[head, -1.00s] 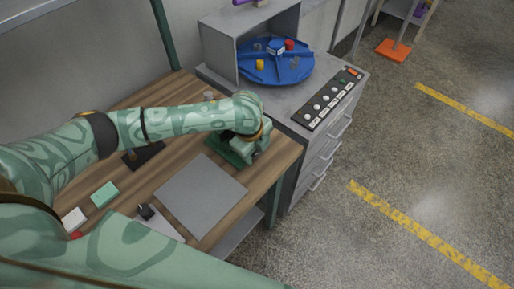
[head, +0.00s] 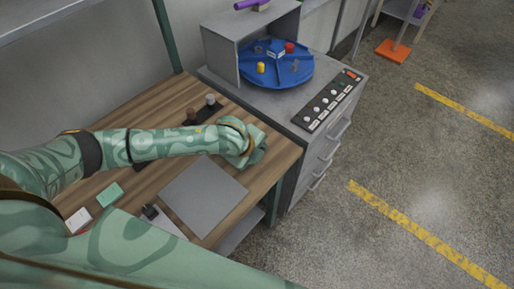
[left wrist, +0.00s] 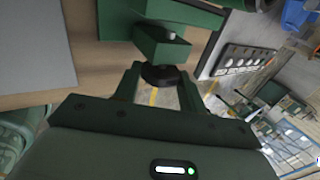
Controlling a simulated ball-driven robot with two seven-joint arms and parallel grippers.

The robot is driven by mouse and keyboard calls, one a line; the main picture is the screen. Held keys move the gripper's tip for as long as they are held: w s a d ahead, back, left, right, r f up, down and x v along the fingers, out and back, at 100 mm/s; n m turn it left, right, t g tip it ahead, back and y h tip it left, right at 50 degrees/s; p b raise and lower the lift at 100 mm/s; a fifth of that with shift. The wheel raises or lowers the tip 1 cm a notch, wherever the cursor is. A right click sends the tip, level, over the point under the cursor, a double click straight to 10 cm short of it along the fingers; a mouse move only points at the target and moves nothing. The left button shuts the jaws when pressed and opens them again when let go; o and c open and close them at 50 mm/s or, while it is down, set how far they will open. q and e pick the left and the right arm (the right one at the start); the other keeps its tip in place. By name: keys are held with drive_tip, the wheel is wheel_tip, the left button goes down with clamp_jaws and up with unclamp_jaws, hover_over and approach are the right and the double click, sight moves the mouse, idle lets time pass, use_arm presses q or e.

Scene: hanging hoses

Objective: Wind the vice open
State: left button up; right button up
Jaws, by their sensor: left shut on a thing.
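The green vice (left wrist: 162,44) shows at the top of the left wrist view, at the edge of the wooden bench. A dark round handle part (left wrist: 160,76) sits at its near end. My left gripper (left wrist: 157,74) is shut on this dark handle, one finger on each side of it. In the head view my left wrist and hand cover most of the vice, so how far its jaws stand apart cannot be seen. My right gripper is out of view.
A grey plate (head: 203,194) lies on the wooden bench (head: 155,176) in front of the hand. A dark block with small cylinders (head: 203,110) stands behind the arm. A grey cabinet right of the bench carries a blue round tray (head: 270,74) and a button panel (head: 328,101).

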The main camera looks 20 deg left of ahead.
use_arm(q)
drive_tip(key=shift+s+f+t+h, duration=0.1)
drive_tip(key=shift+s+t+h, duration=0.1)
drive_tip(key=shift+t, duration=0.35)
drive_tip(key=shift+s+f+t+h, duration=0.1)
drive_tip(key=shift+t+h, duration=0.1)
drive_tip(key=shift+t, duration=0.35)
drive_tip(key=shift+a+f+t, duration=0.1)
drive_tip(key=shift+t, duration=0.5)
drive_tip(key=o, duration=1)
drive_tip(key=p+v, duration=0.1)
drive_tip(key=v, duration=0.4)
drive_tip(key=p+v, duration=0.1)
drive_tip(key=v, duration=0.5)
drive_tip(key=p+v, duration=0.2)
drive_tip(key=v, duration=0.3)
drive_tip(key=shift+s+a+f, duration=0.1)
drive_tip(key=shift+s+a, duration=0.15)
drive_tip(key=shift+a, duration=0.1)
